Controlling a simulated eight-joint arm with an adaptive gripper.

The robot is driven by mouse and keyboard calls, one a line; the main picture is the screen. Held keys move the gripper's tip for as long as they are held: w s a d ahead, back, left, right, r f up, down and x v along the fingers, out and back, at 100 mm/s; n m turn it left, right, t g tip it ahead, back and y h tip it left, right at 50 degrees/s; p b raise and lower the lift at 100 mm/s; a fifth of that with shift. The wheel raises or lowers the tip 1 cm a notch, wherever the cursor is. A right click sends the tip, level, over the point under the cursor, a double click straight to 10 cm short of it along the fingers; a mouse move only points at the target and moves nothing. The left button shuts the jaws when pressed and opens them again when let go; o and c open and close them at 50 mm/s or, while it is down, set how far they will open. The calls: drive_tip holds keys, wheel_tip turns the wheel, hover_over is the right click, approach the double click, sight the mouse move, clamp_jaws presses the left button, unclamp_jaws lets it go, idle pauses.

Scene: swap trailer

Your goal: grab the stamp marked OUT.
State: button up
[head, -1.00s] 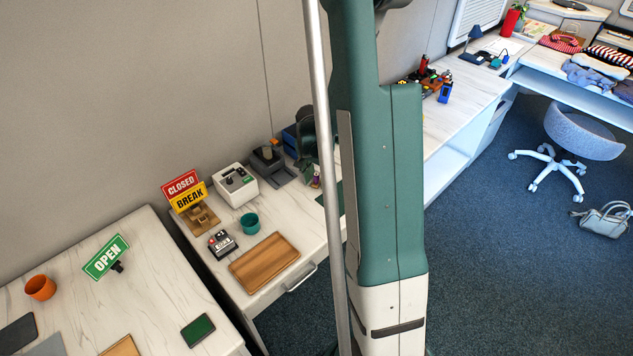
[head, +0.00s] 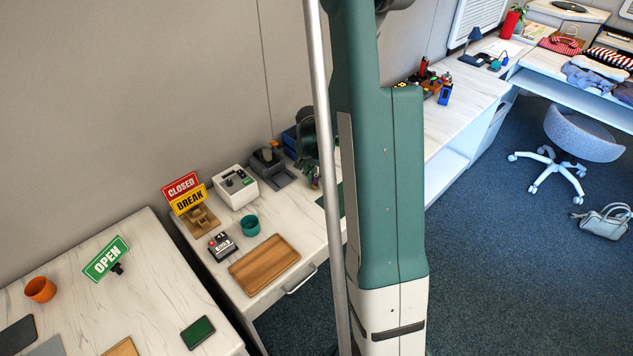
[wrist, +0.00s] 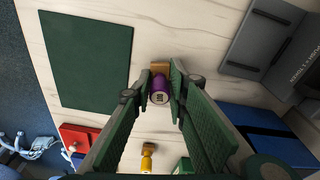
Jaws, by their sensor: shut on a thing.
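A small purple stamp (wrist: 160,94) with a wooden-coloured part sits between my fingertips in the wrist view. My gripper (wrist: 161,84) is shut on it, one finger on each side. A small pale mark shows on its end, too small to read, so I cannot tell whether it says OUT. A yellow stamp-like piece (wrist: 147,160) stands apart, near the bottom of the wrist view. In the head view, my column and arm hide most of the gripper and the surface around it.
A dark green mat (wrist: 88,62) lies left of the gripper. A red item (wrist: 78,138) is below it. A grey device (wrist: 265,45) and a blue box (wrist: 262,138) stand to the right. In the head view, a wooden tray (head: 265,264) and teal cup (head: 250,225) are on the desk.

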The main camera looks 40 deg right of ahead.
sight(316, 175)
drive_tip(key=shift+r+p, duration=0.85)
drive_tip(key=shift+r, duration=4)
